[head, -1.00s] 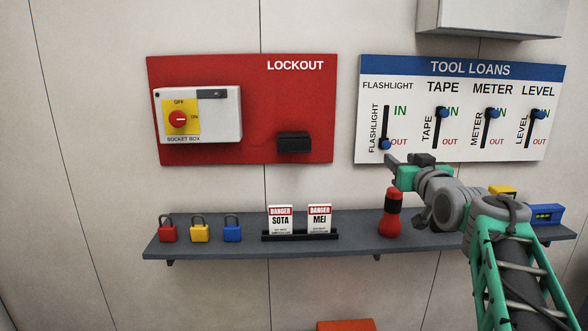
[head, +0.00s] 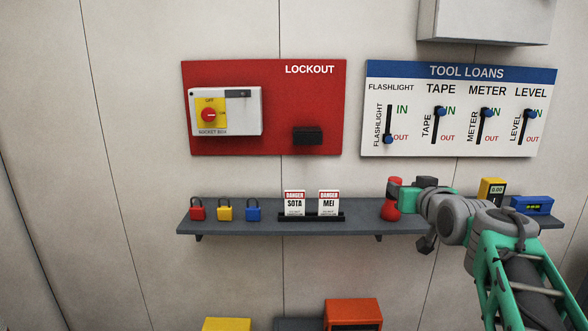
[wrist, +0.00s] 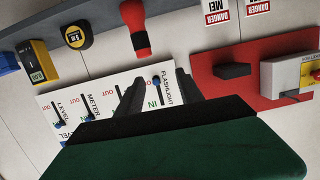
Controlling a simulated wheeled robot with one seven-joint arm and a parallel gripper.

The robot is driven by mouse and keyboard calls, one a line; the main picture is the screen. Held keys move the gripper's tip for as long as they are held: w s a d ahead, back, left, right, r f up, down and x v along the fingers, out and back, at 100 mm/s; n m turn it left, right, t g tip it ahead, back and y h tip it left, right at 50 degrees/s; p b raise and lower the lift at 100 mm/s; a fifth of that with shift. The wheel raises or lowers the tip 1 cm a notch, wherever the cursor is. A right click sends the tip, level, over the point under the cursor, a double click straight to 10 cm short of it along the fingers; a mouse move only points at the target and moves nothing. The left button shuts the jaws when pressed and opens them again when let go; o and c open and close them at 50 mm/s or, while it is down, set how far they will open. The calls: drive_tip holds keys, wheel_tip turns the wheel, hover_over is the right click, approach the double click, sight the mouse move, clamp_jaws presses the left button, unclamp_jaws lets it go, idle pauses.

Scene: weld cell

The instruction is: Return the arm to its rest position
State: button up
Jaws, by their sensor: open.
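My gripper (wrist: 157,92) is open and empty in the wrist view. Its two dark fingers point toward the tool loans board (head: 450,150), whose picture is upside down there. In the head view, my arm reaches from the lower right, and the grey wrist hides most of the gripper. The gripper is in front of the shelf's right part, apart from the board. The red flashlight (wrist: 135,30) stands on the shelf, partly hidden behind my arm in the head view (head: 391,208). The flashlight slider (head: 388,139) is at OUT. The tape, meter and level sliders are at IN.
The grey shelf (head: 260,225) holds several padlocks, two danger tags in a rack (head: 312,216), a yellow meter (head: 491,190) and a blue level (head: 531,205). The red lockout board (head: 270,130) carries a socket box (head: 226,111). Orange (head: 352,312) and yellow boxes sit below.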

drive_tip(key=s+a+f+g+p, duration=0.3)
drive_tip(key=s+f, duration=0.3)
drive_tip(key=s, duration=0.3)
drive_tip(key=s+a+f+g+p, duration=0.3)
drive_tip(key=s+a+f+g, duration=0.1)
drive_tip(key=s, duration=0.6)
drive_tip(key=s+a+f+g+p, duration=0.3)
drive_tip(key=s+a+f+g, duration=0.1)
drive_tip(key=s+f, duration=0.5)
drive_tip(key=shift+s+g, duration=0.6)
drive_tip(key=shift+g, duration=0.1)
